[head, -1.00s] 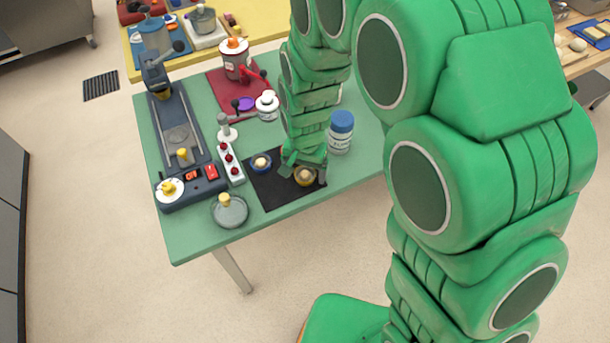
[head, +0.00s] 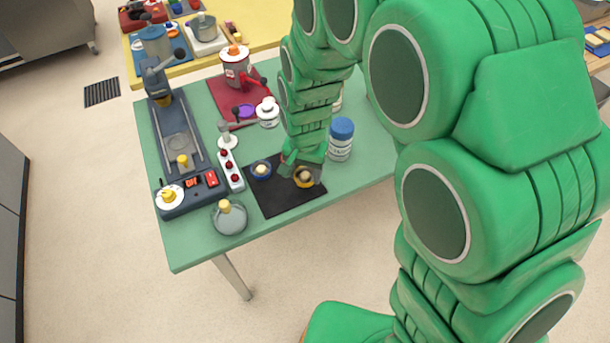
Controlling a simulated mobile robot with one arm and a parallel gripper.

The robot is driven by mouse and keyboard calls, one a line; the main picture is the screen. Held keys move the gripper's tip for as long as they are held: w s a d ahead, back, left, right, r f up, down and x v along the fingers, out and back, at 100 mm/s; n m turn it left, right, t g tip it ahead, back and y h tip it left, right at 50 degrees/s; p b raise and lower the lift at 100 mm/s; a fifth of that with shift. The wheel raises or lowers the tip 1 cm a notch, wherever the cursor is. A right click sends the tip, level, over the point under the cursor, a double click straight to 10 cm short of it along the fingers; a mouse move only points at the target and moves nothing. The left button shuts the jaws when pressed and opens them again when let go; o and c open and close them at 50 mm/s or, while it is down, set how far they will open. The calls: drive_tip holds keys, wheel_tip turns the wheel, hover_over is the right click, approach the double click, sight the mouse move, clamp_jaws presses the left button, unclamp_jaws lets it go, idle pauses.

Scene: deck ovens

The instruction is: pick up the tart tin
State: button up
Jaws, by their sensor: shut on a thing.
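A small round yellow-gold tin with a pale centre, which I take as the tart tin (head: 304,181), is at the right part of the black mat (head: 280,203) on the green table. My gripper (head: 303,174) points down over it and is shut on it. The fingers cover part of its rim. I cannot tell from this view whether the tin touches the mat or is slightly above it. A similar round blue thing with a pale centre (head: 261,169) sits on the mat to the left, apart from my gripper.
A blue-lidded jar (head: 340,140) stands close right of my gripper. To the left are a white strip with red knobs (head: 231,172), a glass-like lidded dish (head: 229,218) and a long dark device (head: 177,135). The mat's front is clear.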

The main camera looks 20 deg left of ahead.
drive_tip(key=s+d+r, duration=0.8)
drive_tip(key=s+r, duration=0.2)
drive_tip(key=s, duration=0.1)
drive_tip(key=shift+s+r, duration=0.15)
drive_tip(key=shift+s, duration=0.05)
idle(0.4)
drive_tip(key=shift+w+d, duration=0.1)
